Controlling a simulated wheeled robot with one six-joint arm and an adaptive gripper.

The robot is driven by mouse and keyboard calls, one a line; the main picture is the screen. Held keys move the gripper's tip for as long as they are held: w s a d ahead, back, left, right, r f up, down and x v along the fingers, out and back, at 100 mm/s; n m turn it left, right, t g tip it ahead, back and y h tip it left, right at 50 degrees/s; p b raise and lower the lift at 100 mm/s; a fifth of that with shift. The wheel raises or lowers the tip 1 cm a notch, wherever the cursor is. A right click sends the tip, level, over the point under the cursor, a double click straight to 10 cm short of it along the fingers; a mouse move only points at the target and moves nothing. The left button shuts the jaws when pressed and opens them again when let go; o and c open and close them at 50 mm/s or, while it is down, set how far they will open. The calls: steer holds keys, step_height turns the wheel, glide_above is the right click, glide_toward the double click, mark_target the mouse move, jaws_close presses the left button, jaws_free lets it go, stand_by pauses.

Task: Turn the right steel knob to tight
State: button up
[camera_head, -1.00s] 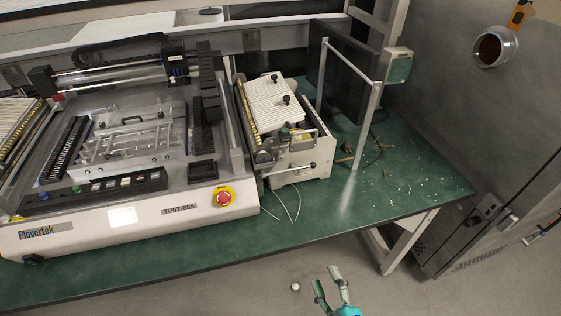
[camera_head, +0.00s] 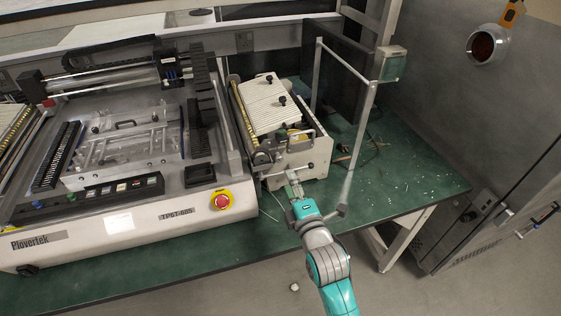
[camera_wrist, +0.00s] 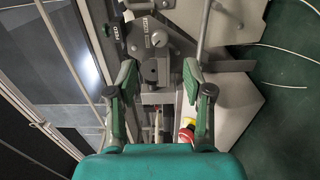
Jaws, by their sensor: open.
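The small feeder unit (camera_head: 305,165) stands on the green bench, with steel fittings on its front. My gripper (camera_head: 292,178) is at the unit's front in the head view, below its white-grey face. In the wrist view my gripper (camera_wrist: 159,78) is open, one finger on each side of a small grey block with a dark face. A round grey steel fitting (camera_wrist: 158,40) with small labels sits just beyond the fingertips. I cannot tell whether it is the right steel knob or which way it is turned. I see nothing held, and cannot tell whether the fingers touch anything.
The large Plovertek machine (camera_head: 130,225), with a red stop button (camera_head: 221,200), stands to the left. A thin metal frame (camera_head: 363,130) rises on the right. The green bench (camera_head: 410,185) is mostly clear there, with small scraps. Thin wires lie near the unit.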

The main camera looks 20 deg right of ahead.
mark_target(280, 160)
steer(key=w, duration=0.9)
steer(key=shift+w, duration=0.1)
